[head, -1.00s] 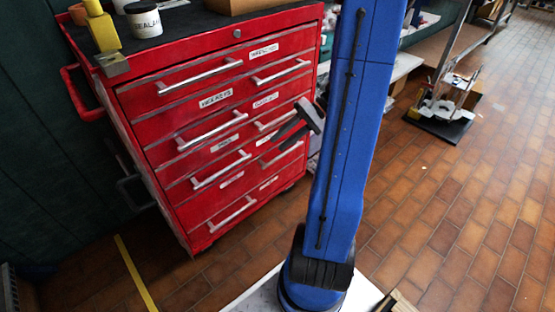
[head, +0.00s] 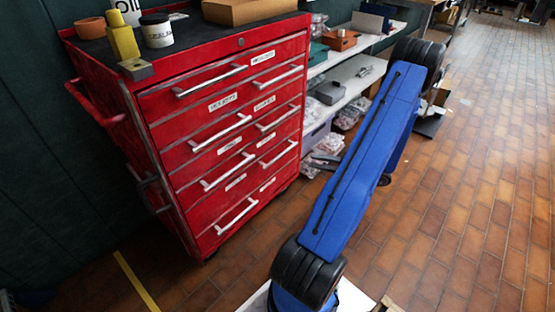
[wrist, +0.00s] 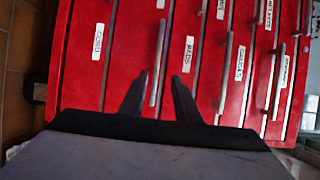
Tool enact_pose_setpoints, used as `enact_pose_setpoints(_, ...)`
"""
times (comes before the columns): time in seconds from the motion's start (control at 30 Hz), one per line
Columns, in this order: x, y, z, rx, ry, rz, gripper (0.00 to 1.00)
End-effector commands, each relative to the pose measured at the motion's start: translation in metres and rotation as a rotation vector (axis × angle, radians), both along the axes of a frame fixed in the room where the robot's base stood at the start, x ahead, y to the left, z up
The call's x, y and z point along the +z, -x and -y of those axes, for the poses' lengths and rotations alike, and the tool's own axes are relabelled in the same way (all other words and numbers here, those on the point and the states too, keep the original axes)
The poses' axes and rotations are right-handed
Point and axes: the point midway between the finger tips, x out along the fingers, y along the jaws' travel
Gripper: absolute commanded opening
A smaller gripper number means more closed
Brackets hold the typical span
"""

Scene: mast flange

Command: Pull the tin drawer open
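A red drawer cabinet (head: 190,150) with white-labelled drawers stands on the left in the head view. Its drawers look shut. The labels are too blurred for me to tell which one is the tin drawer. In the wrist view the cabinet appears turned on its side. There my gripper (wrist: 160,88) faces the drawer fronts, its two dark fingers apart and nothing held. A long bar handle (wrist: 157,62) appears between and beyond the fingertips; I cannot tell the distance to it. In the head view my gripper is largely hidden beyond my blue arm.
A yellow bottle (head: 122,38), a white jar (head: 157,31) and a cardboard box (head: 248,10) stand on the cabinet top. A shelf (head: 340,80) with bins and bags is right of the cabinet. Tiled floor (head: 480,180) lies open at the right.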

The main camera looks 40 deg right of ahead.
Motion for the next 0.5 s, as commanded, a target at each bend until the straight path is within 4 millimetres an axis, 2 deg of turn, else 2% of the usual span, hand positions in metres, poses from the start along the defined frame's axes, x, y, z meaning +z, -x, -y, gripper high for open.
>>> enact_pose_setpoints(0.1, -0.008, 0.007, 0.009, -0.037, -0.005, 0.016, 0.30)
enact_pose_setpoints(0.23, -0.010, 0.005, 0.009, -0.045, -0.005, 0.022, 0.30)
enact_pose_setpoints(0.5, -0.009, -0.028, -0.008, -0.041, -0.005, 0.021, 0.30)
